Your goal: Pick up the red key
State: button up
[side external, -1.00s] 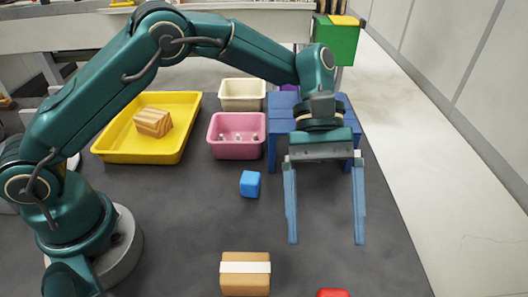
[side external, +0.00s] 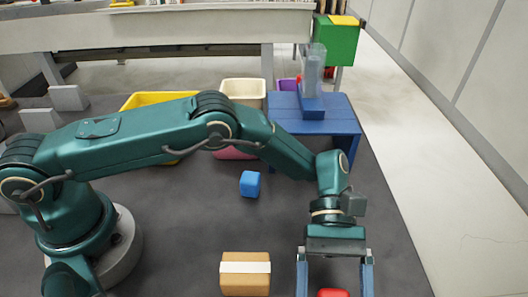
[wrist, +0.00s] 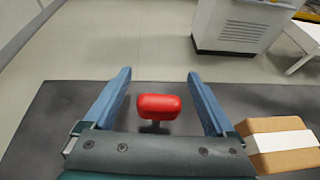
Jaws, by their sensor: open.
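The red key (side external: 333,293) shows at the bottom edge of the side external view, mostly cut off by the frame. In the wrist view the red key (wrist: 159,106) has a rounded red head on a dark stem, over the dark table. My gripper (side external: 334,288) is open, with its two blue fingers on either side of the red head in the picture. In the wrist view my gripper (wrist: 160,78) also has the key between its spread fingers, with a gap on both sides. I cannot tell how far above or around the key the fingers are.
A cardboard box with a white band (side external: 245,274) stands left of my gripper; it also shows in the wrist view (wrist: 280,145). A blue cube (side external: 250,184) lies farther back. A blue stand (side external: 340,122), a yellow tray (side external: 140,100) and bins (side external: 243,90) are at the back.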

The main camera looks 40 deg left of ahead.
jog(key=shift+s+d+f, duration=0.2)
jog(key=shift+s+d, duration=0.05)
jog(key=shift+s, duration=0.05)
grip_shut()
jog(key=shift+r, duration=0.1)
